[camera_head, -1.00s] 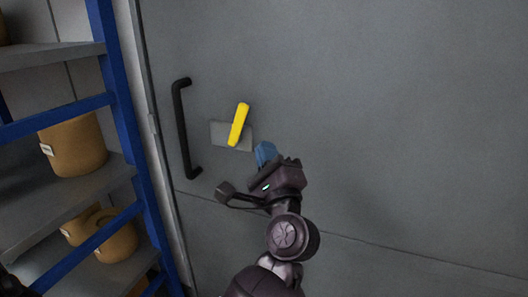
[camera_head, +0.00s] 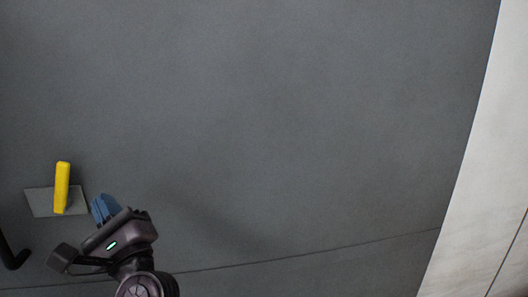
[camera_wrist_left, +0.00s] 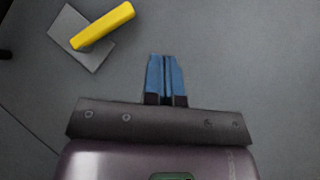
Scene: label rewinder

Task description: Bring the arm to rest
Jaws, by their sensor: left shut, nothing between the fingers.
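My left gripper (camera_head: 104,208) is at the lower left of the head view, in front of a grey panel. Its blue fingers (camera_wrist_left: 165,76) are together in the left wrist view, with nothing between them. A yellow lever (camera_head: 62,187) sits on a light grey plate (camera_head: 40,202) on the panel. In the head view it is just left of the fingertips, apart from them, and stands nearly upright. It also shows at the upper left of the left wrist view (camera_wrist_left: 103,27). My right gripper is not in view.
A large grey panel (camera_head: 280,120) fills most of the head view, with a seam low across it. A black handle (camera_head: 12,257) is cut off at the left edge. A pale wall (camera_head: 490,200) stands at the right. The panel right of my gripper is bare.

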